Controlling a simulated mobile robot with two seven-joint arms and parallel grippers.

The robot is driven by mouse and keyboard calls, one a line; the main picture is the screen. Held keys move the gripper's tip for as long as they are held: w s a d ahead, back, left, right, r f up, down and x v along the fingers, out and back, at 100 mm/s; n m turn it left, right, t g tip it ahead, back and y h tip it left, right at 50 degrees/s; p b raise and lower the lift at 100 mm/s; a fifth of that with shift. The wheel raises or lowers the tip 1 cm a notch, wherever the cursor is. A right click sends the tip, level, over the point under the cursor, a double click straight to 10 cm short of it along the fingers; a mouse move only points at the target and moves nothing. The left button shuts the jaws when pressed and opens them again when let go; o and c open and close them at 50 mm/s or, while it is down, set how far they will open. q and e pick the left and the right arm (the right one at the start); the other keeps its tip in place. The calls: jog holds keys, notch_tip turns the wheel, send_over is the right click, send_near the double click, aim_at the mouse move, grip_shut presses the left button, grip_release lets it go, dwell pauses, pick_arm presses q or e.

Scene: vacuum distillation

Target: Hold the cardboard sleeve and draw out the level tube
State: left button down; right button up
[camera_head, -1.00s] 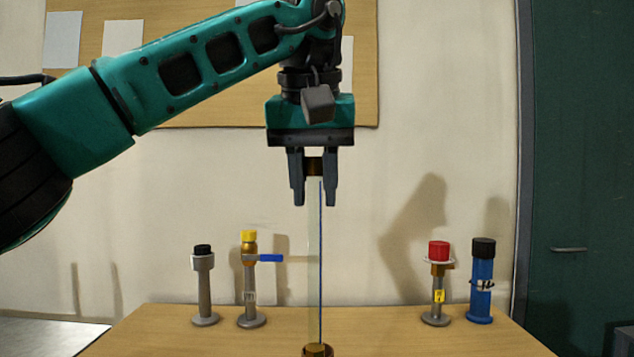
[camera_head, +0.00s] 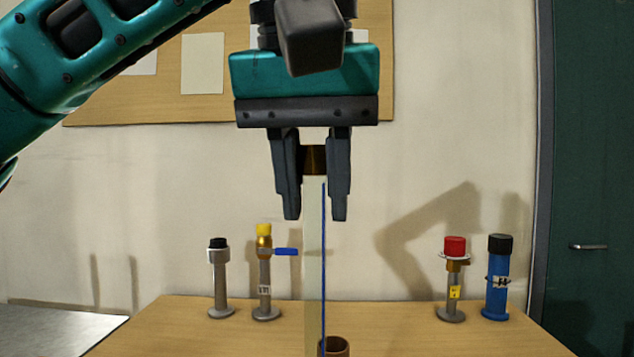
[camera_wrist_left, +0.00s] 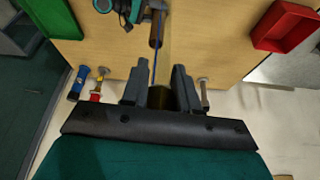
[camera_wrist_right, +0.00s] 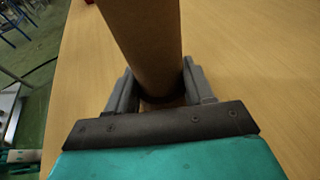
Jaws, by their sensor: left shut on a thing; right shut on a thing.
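The level tube (camera_head: 314,265) is a clear upright tube with a blue line and a brown-gold top fitting. My left gripper (camera_head: 313,205) points down and is shut on that fitting (camera_head: 314,160). The cardboard sleeve (camera_head: 335,347) shows only its open brown rim at the bottom edge of the head view. The tube overlaps the rim's left side there; its lower end is out of frame, so I cannot tell whether it is inside. The sleeve (camera_wrist_right: 148,45) fills the upper right wrist view, with my right gripper (camera_wrist_right: 155,88) shut around it.
Several capped fittings stand at the table's back: a black-capped one (camera_head: 220,280), a yellow-capped one (camera_head: 264,285), a red-capped one (camera_head: 453,280) and a blue one (camera_head: 497,280). The left wrist view shows a red tray (camera_wrist_left: 285,26) and a green tray (camera_wrist_left: 50,18).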

jog(key=o, duration=1.2)
jog(key=shift+o, duration=0.2)
jog(key=v, duration=1.2)
jog(key=shift+s, duration=0.1)
pick_arm(q)
jog(key=shift+r, duration=0.1)
pick_arm(e)
jog(key=shift+r, duration=0.15)
